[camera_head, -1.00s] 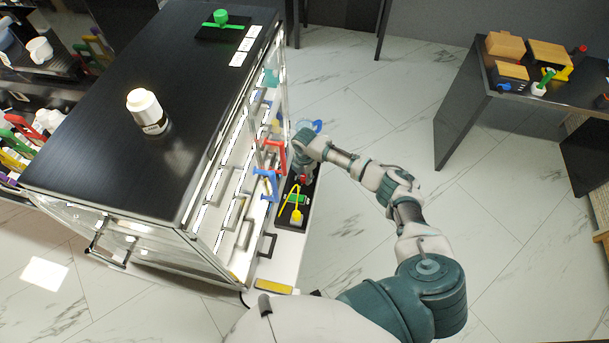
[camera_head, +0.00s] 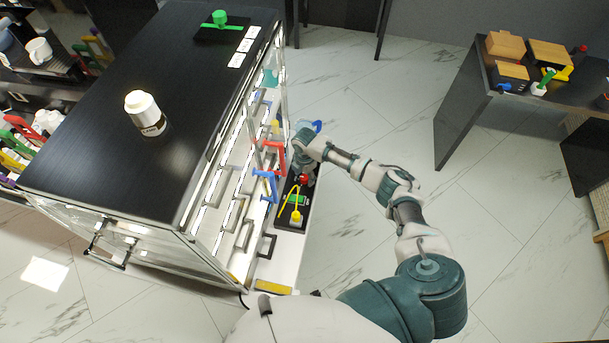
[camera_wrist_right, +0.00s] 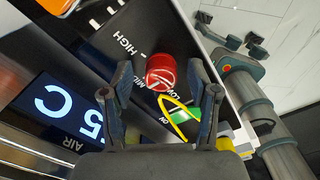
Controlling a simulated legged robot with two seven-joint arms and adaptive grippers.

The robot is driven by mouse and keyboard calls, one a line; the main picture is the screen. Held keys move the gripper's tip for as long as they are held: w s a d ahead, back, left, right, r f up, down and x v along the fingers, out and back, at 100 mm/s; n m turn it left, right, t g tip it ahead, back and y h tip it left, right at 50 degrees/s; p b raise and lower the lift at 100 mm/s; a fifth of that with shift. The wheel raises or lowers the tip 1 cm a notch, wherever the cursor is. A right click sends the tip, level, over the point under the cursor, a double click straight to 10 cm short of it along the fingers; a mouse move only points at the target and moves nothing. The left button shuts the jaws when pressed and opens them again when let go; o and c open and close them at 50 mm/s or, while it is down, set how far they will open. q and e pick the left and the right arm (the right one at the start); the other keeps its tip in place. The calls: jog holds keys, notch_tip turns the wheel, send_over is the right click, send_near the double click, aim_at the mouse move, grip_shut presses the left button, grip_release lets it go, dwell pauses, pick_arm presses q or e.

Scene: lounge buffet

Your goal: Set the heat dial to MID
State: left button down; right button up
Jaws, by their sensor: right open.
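The heat dial is a red round knob (camera_wrist_right: 165,72) on a black panel (camera_wrist_right: 100,40), with HIGH, MID and LOW printed around it in the right wrist view. A pale line shows on its face, but I cannot tell which label it points at. In the head view the dial (camera_head: 303,179) is a small red spot at the cabinet's right side. My right gripper (camera_wrist_right: 160,76) is open, its two fingers on either side of the dial with gaps showing; it also shows in the head view (camera_head: 300,164), partly hidden by its wrist. My left gripper is not in view.
A yellow loop (camera_wrist_right: 178,120) and a green switch (camera_wrist_right: 187,113) marked ON sit close to the dial. A lit display (camera_wrist_right: 65,110) is at left. Red (camera_head: 273,155) and blue (camera_head: 266,185) handles stand on the glass front.

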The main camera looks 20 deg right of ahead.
aim_at(305, 176)
notch_tip(305, 176, up, 12)
dwell(0.4)
jog(key=shift+f, duration=0.15)
